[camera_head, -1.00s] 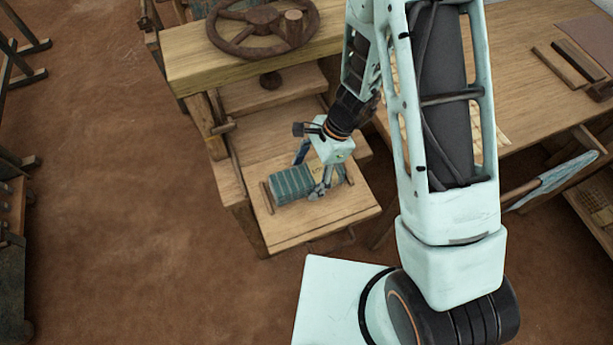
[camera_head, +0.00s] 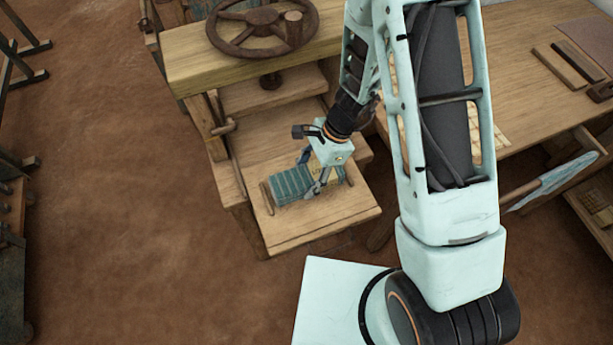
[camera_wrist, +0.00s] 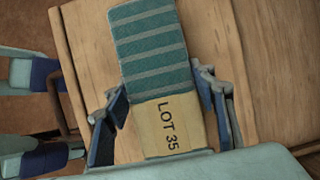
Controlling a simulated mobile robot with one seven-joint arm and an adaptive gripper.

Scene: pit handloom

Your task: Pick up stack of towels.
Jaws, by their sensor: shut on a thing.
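The stack of towels (camera_head: 291,185) is a teal bundle with pale stripes and a tan paper band. It sits on the low wooden shelf in the head view. In the wrist view the stack (camera_wrist: 152,48) stretches upward from the jaws, and its band (camera_wrist: 167,126) reads "LOT 35". My gripper (camera_head: 318,178) is over the banded right part of the stack. In the wrist view its two blue-padded fingers (camera_wrist: 167,125) stand on either side of the band, shut on the stack. I cannot tell whether the stack is clear of the shelf.
The wooden shelf (camera_head: 295,239) has short raised rails at its sides. A large brown wheel (camera_head: 236,44) stands on the beam behind. A wooden table (camera_head: 535,110) with loose slats lies to the right. Open brown floor (camera_head: 110,190) lies to the left.

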